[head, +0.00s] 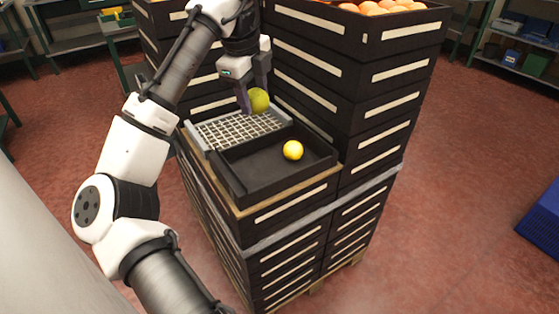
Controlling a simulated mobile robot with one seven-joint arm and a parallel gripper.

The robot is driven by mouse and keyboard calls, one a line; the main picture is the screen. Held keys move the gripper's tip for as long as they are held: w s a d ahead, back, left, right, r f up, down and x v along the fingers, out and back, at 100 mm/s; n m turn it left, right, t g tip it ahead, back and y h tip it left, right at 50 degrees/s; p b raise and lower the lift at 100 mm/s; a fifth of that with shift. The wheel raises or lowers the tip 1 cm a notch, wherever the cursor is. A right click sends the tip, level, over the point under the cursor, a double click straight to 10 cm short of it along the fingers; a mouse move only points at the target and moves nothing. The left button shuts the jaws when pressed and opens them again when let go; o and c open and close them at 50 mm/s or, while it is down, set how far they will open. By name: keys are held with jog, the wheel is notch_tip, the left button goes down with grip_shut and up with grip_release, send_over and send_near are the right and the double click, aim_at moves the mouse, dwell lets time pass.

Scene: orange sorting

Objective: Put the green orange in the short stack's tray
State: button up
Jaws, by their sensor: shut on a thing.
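My gripper (249,98) is shut on a green-yellow orange (259,101). It holds the fruit over the far part of the short stack, close to a pale grid rack (243,128). The black tray (248,184) lies on top of the short stack (291,236), in front of the rack. A yellow orange (293,150) rests in the right part of the tray. The fingers partly hide the green orange's left side.
A taller stack of black crates (352,100) stands right behind the tray, with oranges (375,7) in its top crate. Another tall stack rises behind the rack. Shelves (520,55) stand at the back right, and a blue crate (541,228) is at the right edge. Open red floor lies to the right.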

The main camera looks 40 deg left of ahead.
jog(key=shift+s+a+f, duration=0.1)
jog(key=shift+s+f, duration=0.1)
jog(key=shift+f, duration=0.1)
jog(key=s+x, duration=0.1)
jog(key=x, duration=0.5)
jog(key=s+p+x, duration=0.1)
jog(key=x, duration=0.5)
jog(key=s+f+x, duration=0.1)
jog(key=s+x, duration=0.1)
jog(key=x, duration=0.4)
jog(key=shift+f, duration=0.3)
jog(key=shift+f, duration=0.15)
jog(key=o, duration=1)
